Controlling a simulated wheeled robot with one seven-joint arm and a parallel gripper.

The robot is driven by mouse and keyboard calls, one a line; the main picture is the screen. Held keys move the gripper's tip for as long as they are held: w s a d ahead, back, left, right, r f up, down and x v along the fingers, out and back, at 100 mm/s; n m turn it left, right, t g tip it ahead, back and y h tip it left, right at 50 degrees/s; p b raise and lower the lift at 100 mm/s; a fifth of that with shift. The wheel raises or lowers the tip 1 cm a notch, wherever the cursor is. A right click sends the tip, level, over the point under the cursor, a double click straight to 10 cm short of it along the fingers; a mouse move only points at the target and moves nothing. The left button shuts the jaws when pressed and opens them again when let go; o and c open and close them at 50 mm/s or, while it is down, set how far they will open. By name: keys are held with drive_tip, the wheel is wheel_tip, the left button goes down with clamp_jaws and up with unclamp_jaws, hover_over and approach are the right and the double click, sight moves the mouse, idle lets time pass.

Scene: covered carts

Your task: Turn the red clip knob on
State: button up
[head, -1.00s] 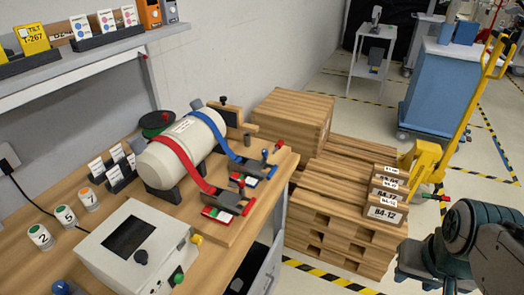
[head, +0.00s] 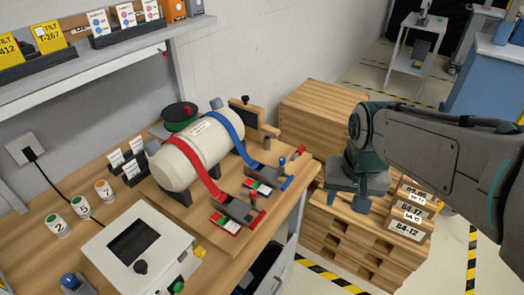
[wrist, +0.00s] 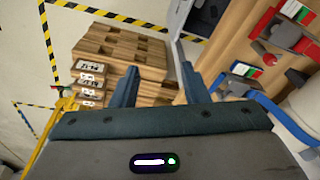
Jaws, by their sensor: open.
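The red strap (head: 192,165) runs over a cream cylinder (head: 186,160) down to a dark clip (head: 238,208). This red clip has a red bar (head: 257,219) on its right and a red, white and green label (head: 225,223) in front. A red clip part also shows at the upper right of the wrist view (wrist: 262,24). My gripper (head: 346,199) is open and empty, pointing down right of the bench, apart from the clips. Its fingers show in the wrist view (wrist: 160,78) over the pallets.
The blue strap (head: 228,130) ends at a second clip (head: 266,173) behind the red one. A white control box (head: 140,250) stands front left on the bench. Stacked pallets (head: 340,240) with labelled boxes (head: 408,212) lie right of the bench, below my gripper.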

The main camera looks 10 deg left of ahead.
drive_tip(key=w+a+r+g+p, duration=0.1)
drive_tip(key=w+a+r+p, duration=0.15)
drive_tip(key=a, duration=0.35)
drive_tip(key=w+a+r+p, duration=0.2)
drive_tip(key=w+a, duration=0.1)
drive_tip(key=a, duration=0.3)
drive_tip(key=p, duration=0.2)
approach(253, 191)
drive_tip(key=shift+n+g, duration=0.4)
drive_tip(key=f+p, duration=0.1)
drive_tip(key=f, duration=0.4)
drive_tip(key=f+p, duration=0.1)
drive_tip(key=f, duration=0.2)
drive_tip(key=shift+w+a+f+p, duration=0.1)
drive_tip(key=shift+w+f+p, duration=0.1)
drive_tip(key=shift+w+p, duration=0.15)
clamp_jaws()
